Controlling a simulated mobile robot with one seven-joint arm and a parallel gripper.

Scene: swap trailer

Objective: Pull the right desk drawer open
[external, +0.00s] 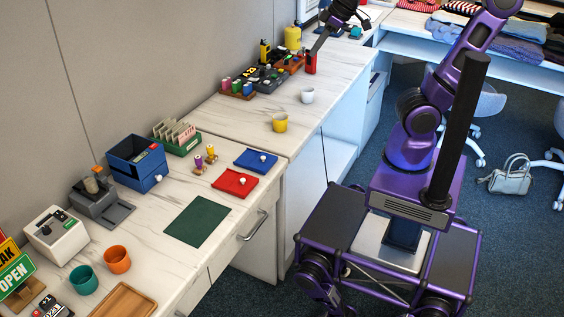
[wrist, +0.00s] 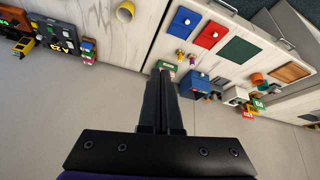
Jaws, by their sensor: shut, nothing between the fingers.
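The right desk drawer (external: 251,248) is in the front of the white marble-topped desk. Its silver bar handle (external: 253,226) sits just below the desk's front edge. The drawer looks closed. In the wrist view a silver handle (wrist: 228,6) shows at the top edge, beside the desk top. My gripper (external: 312,54) is up over the far counter at the back, well away from the drawer handle. In the wrist view its black fingers (wrist: 162,72) are together with nothing between them.
On the desk lie a green mat (external: 197,221), a red tray (external: 235,182) and a blue tray (external: 256,160), near the handle side. A yellow mug (external: 280,122) and white mug (external: 308,95) stand on the far counter. Open floor lies before the desk; my base stands there.

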